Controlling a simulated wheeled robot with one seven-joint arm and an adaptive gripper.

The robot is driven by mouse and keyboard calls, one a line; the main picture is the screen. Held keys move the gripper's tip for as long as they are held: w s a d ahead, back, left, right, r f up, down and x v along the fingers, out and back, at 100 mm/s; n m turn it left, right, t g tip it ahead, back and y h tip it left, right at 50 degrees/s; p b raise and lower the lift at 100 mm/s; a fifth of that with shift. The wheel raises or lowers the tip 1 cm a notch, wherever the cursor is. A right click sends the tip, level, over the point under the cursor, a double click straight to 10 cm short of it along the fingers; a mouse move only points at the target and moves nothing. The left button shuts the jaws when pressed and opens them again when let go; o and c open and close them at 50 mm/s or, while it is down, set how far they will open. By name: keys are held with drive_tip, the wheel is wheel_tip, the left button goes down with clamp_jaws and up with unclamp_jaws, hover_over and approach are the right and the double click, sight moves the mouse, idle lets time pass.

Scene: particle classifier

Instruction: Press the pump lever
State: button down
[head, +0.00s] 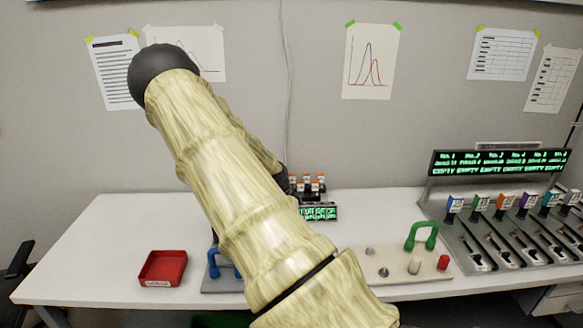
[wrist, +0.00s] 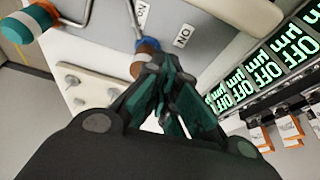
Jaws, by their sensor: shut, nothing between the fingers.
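My gripper (wrist: 160,75) is shut and empty in the wrist view. Its fingertips are close to a short brown lever with a blue collar (wrist: 148,46) on a grey panel; I cannot tell whether they touch. Two small white labels (wrist: 183,37) flank this lever. It looks like the pump lever, but no label naming it is readable. In the head view my own arm hides the gripper and the middle of the table. A blue handle (head: 219,265) on a grey base (head: 222,284) shows partly beside my arm; I cannot tell if it belongs to the same device.
Green displays reading OFF (wrist: 262,77) stand close right of the gripper in the wrist view. A red tray (head: 163,268) sits left on the white table (head: 105,250).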

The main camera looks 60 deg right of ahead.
drive_tip(key=b+v, duration=0.2)
drive_tip(key=v, duration=0.8)
drive_tip(key=shift+w, duration=0.25)
drive_tip(key=shift+f, duration=0.1)
